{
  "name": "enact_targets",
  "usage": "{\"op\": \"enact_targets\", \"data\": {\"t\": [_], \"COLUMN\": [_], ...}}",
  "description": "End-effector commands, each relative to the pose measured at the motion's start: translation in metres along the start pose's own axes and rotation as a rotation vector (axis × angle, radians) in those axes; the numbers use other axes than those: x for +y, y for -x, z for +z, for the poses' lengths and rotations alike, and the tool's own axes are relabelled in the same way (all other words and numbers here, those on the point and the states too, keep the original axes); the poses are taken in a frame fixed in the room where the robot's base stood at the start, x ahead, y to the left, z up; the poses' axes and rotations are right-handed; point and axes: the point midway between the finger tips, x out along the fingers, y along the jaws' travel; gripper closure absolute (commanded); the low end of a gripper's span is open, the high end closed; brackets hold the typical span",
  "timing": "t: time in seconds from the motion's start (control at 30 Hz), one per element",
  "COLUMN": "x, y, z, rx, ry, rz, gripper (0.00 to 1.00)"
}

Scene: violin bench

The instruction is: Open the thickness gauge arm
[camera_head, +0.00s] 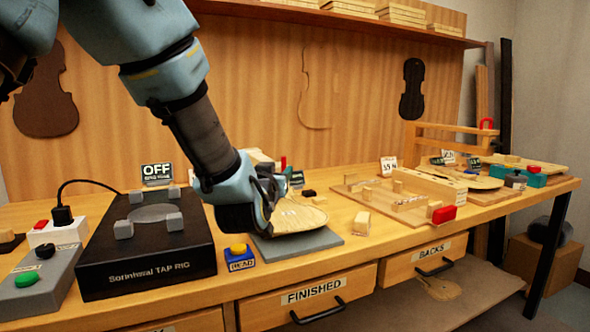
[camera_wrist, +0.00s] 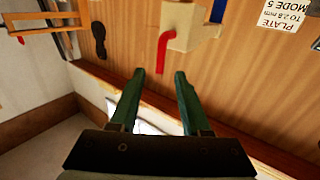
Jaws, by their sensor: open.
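A red bent handle (camera_wrist: 164,52) sticks out of a pale block (camera_wrist: 190,24) in the wrist view; these look like the gauge arm and its body, though I cannot be sure. My gripper (camera_wrist: 159,76) is open and empty, its two green fingers pointing toward the handle. The handle's lower end shows in line with the space between the fingertips; I cannot tell how far beyond them it is. In the head view my gripper (camera_head: 266,197) hangs above the bench by a pale violin plate (camera_head: 297,216) and hides much of the gauge area. A small red part (camera_head: 283,163) shows behind it.
The plate lies on a grey pad (camera_head: 300,244). A blue READ box (camera_head: 240,261) with a yellow button stands left of it. The black tap rig (camera_head: 147,262) is further left. Blocks and a wooden board (camera_head: 400,202) lie to the right.

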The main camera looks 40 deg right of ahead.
Motion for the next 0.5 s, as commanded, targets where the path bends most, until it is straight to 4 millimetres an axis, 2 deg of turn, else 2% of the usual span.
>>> {"op": "enact_targets", "data": {"t": [0.17,0.5], "x": [-0.001,-0.001], "y": [-0.024,-0.084], "z": [-0.002,-0.002], "rx": [-0.001,-0.002], "ry": [-0.001,-0.001], "rz": [-0.002,-0.001], "gripper": [0.53,0.53]}}
